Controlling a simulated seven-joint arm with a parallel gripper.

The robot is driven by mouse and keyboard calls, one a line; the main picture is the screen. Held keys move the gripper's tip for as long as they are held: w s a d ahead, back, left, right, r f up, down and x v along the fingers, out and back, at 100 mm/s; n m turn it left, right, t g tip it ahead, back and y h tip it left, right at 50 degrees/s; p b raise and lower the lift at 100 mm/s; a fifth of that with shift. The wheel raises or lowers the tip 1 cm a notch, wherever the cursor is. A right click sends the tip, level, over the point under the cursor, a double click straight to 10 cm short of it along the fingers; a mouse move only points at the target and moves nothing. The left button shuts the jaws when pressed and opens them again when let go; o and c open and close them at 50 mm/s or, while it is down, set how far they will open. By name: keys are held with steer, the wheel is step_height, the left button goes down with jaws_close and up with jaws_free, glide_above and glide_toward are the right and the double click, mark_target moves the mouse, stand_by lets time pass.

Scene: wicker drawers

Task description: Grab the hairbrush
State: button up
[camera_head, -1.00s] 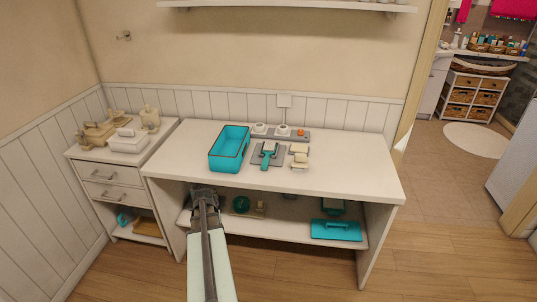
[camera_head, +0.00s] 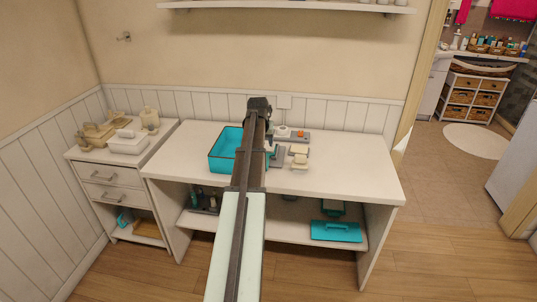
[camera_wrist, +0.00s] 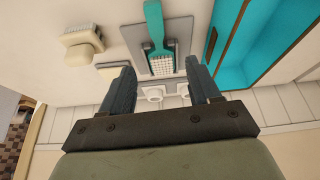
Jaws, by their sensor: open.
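The hairbrush (camera_wrist: 156,30) has a teal handle and a pale bristled head. In the wrist view it lies on a grey tray (camera_wrist: 130,30), with its head toward my gripper. My gripper (camera_wrist: 162,86) is open and empty, its two fingers spread to either side of the line of the brush, with the bristled head beyond the gap. It does not visibly touch the brush. In the head view my gripper (camera_head: 259,104) is above the back of the white table (camera_head: 345,170), and my arm hides most of the brush.
A teal box (camera_head: 222,158) stands left of the brush on the table. A cream brush (camera_head: 300,160) lies to the right, and white cups (camera_wrist: 153,94) stand behind on another grey tray. The table's right end is clear. A wall shelf (camera_head: 330,7) hangs above.

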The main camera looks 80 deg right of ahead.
glide_toward(267, 156)
steer(key=a+f, duration=0.2)
steer(key=f, duration=0.1)
steer(key=shift+w+a+m, duration=0.1)
steer(key=shift+a+m, duration=0.15)
steer(key=shift+m, duration=0.05)
steer(key=shift+d+x, duration=0.25)
steer(key=shift+x, duration=2.05)
steer(key=shift+s+f, duration=0.15)
steer(key=shift+s, duration=0.05)
jaws_close()
